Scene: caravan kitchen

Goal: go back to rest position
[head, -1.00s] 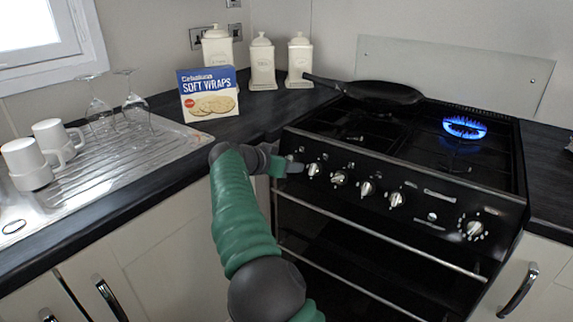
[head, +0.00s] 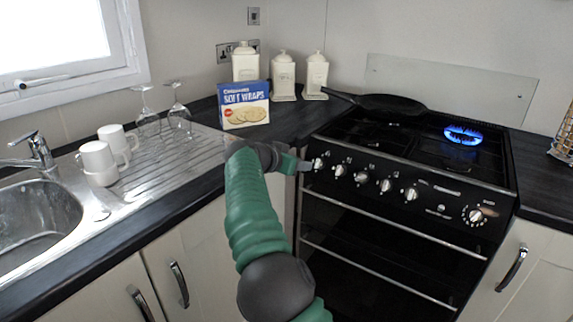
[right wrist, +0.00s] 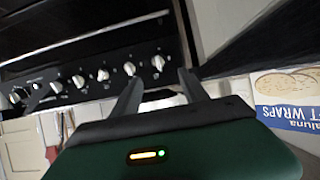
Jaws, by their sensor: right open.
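My right gripper (head: 306,166) is at the left end of the black stove's (head: 410,215) control panel, close to the leftmost knob (head: 319,164). In the right wrist view its two dark fingers (right wrist: 163,88) are spread apart with nothing between them. The row of white knobs (right wrist: 103,74) lies beyond the fingers; I cannot tell whether a fingertip touches the panel. My green arm reaches up from the bottom of the head view. My left gripper is not in view.
A blue flame (head: 463,134) burns on the back right burner. A black frying pan (head: 392,104) sits at the back left. A soft wraps box (head: 244,104), canisters (head: 284,76), glasses (head: 178,112), mugs (head: 97,158) and a sink (head: 35,215) line the left counter.

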